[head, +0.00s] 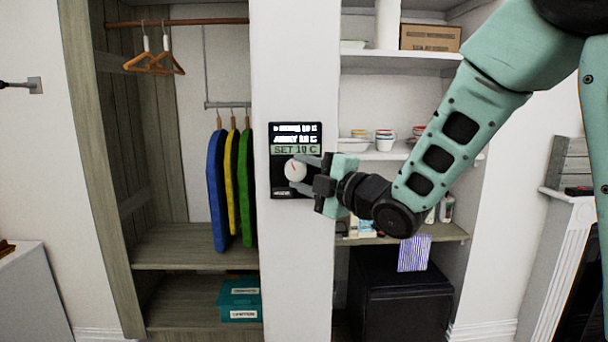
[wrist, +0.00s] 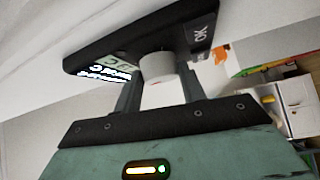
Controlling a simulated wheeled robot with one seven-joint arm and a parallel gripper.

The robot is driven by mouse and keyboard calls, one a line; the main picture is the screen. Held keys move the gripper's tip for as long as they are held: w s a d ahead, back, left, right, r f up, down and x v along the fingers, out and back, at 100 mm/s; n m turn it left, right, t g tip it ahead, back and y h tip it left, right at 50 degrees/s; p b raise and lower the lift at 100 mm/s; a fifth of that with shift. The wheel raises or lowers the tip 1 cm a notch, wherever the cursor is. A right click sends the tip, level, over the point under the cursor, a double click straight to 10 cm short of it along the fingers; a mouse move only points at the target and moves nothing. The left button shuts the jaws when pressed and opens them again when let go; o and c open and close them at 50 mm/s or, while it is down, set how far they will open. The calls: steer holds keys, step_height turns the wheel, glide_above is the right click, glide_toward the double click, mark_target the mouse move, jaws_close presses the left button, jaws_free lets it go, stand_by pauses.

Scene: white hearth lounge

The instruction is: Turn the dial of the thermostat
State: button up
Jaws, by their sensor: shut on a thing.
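The thermostat (head: 283,191) is a black panel on a white wall pillar, with a lit screen that reads "SET 10 C" in its lowest line. In the wrist view the dial (wrist: 157,68) sits between my two fingers (wrist: 158,88), and the thermostat (wrist: 130,38) appears tilted, with "OK" lettering at one end.
An open wardrobe on the left holds orange hangers (head: 161,63), blue, yellow and green garments (head: 231,188) and a teal box (head: 239,299). Shelves right of the pillar hold bowls (head: 384,141) and a cardboard box (head: 430,38), behind my arm. A black cabinet (head: 400,298) stands below.

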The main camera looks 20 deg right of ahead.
steer(key=shift+f+b, duration=0.2)
steer(key=shift+b, duration=0.1)
steer(key=shift+f+m+b, duration=0.25)
steer(key=shift+m+b, duration=0.05)
steer(key=shift+b, duration=0.8)
steer(key=m+t+b, duration=0.1)
steer(key=b, duration=0.2)
steer(key=m+t+b, duration=0.1)
steer(key=b, duration=0.3)
steer(key=shift+f, duration=0.4)
steer(key=m+t+h+b, duration=0.2)
steer(key=m+b, duration=0.2)
steer(key=b, duration=0.3)
steer(key=m+t+h+b, duration=0.3)
steer(key=m+b, duration=0.2)
steer(key=b, duration=0.3)
steer(key=a+m+t+h+b, duration=0.1)
steer(key=m+t+h+b, duration=0.1)
steer(key=m+b, duration=0.3)
steer(key=shift+w+f+h+b, duration=0.25)
steer(key=shift+h+b, duration=0.35)
steer(key=shift+b, duration=1.05)
steer(key=shift+a+r+m+t+h+b, duration=0.15)
steer(key=shift+m+t+h+b, duration=0.15)
steer(key=shift+m+h+b, duration=0.95)
steer(key=shift+r+m+h, duration=0.15)
steer(key=shift+m+h, duration=0.4)
steer(key=shift+m, duration=0.2)
